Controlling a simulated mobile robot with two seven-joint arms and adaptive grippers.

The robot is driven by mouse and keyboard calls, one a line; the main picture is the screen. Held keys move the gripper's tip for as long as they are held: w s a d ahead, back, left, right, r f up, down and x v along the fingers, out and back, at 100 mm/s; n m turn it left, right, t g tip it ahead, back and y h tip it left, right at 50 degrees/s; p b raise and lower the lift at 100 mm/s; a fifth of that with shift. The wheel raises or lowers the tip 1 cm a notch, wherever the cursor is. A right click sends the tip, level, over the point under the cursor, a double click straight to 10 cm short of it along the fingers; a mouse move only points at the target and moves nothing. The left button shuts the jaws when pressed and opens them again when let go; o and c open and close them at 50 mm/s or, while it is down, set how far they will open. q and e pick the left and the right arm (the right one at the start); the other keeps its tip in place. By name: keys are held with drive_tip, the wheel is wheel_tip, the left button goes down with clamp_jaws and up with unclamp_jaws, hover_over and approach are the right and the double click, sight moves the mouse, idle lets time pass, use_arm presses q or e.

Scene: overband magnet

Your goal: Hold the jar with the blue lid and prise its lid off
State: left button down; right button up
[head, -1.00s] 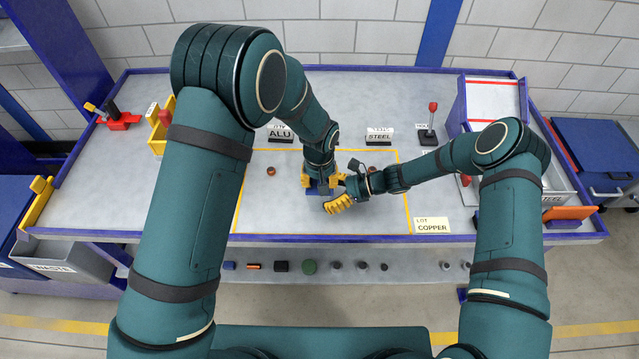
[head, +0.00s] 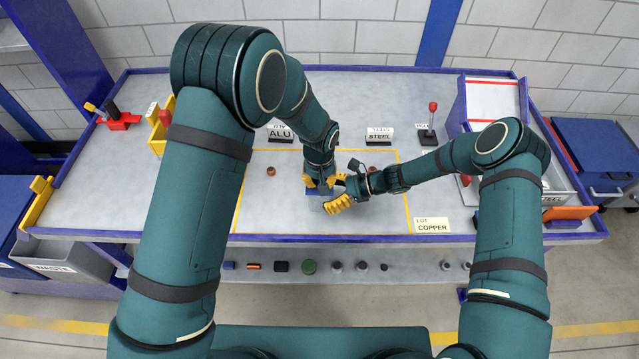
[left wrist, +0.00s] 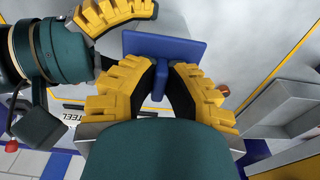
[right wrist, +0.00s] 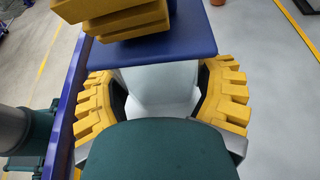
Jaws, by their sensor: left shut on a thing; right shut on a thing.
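The jar (right wrist: 155,88) is pale and square-sided and stands on the bench inside the yellow rectangle. Its blue lid (head: 313,191) is a flat square plate with an upright rib (left wrist: 159,83) and lies over the jar's mouth; the right wrist view shows its edge (right wrist: 165,52) with no clear gap beneath. My left gripper (head: 320,183) comes from above, shut on the rib, as the left wrist view shows (left wrist: 162,72). My right gripper (head: 338,203) is shut on the jar's sides below the lid, as the right wrist view shows (right wrist: 157,74).
Small brown pieces (head: 271,171) lie left and right of the jar. A red-knobbed lever (head: 430,123) stands at back right. A yellow bin (head: 160,128) stands at left.

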use_arm(q)
drive_tip(key=shift+r, duration=0.15)
idle(0.3)
drive_tip(key=shift+r, duration=1.55)
drive_tip(key=w+a+f, duration=0.2)
drive_tip(key=a, duration=0.9)
hover_over(282, 197)
wheel_tip(282, 197, down, 5)
drive_tip(key=shift+s, duration=0.15)
drive_tip(key=shift+f, duration=2.1)
drive_tip(key=shift+f, duration=0.2)
drive_tip(key=c, duration=1)
unclamp_jaws()
drive_tip(key=shift+c, duration=0.2)
drive_tip(key=shift+r, duration=0.1)
